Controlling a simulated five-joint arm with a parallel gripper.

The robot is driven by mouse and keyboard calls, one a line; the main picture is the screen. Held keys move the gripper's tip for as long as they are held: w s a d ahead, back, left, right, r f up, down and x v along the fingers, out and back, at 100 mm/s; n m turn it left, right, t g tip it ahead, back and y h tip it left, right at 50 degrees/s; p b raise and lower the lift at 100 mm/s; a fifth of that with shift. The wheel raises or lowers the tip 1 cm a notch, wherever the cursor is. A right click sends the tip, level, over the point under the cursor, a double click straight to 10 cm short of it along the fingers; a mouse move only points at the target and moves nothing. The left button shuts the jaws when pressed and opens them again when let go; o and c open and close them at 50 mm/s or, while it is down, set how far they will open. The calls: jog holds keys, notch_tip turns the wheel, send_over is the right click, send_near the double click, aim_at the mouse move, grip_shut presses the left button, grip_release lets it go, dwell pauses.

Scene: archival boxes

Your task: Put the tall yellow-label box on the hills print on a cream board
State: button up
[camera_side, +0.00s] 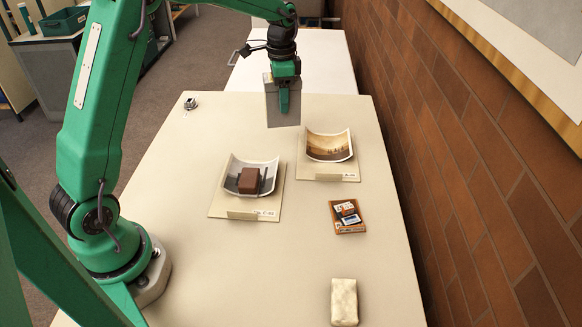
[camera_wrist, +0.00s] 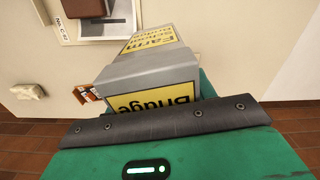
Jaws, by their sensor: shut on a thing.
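My gripper (camera_side: 284,92) is shut on a tall grey box (camera_side: 271,110) and holds it in the air above the far part of the table. In the wrist view the grey box (camera_wrist: 150,72) shows yellow labels with dark lettering. A curled sepia print (camera_side: 329,146) with small dark figures lies on a cream board (camera_side: 324,178), to the right of and nearer than the held box. A curled grey print (camera_side: 238,166) lies on another cream board (camera_side: 225,212), with a brown box (camera_side: 249,181) on it. I cannot tell for sure which print shows hills.
A small orange tray with little boxes (camera_side: 347,217) is right of the prints. A cream wrapped block (camera_side: 344,301) lies near the front. A small metal item (camera_side: 190,103) sits at the back left. A brick wall (camera_side: 470,150) borders the right side.

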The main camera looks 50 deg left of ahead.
jog(key=w+d+m, duration=0.2)
jog(key=w+d, duration=0.1)
jog(key=d, duration=1.6)
send_over(327, 155)
notch_tip(327, 155, down, 6)
jog(key=shift+w+f, duration=0.1)
jog(key=shift+f, duration=2.05)
jog(key=shift+f, duration=0.15)
jog(key=o, duration=1.2)
jog(key=shift+o, duration=0.2)
notch_tip(327, 155, up, 12)
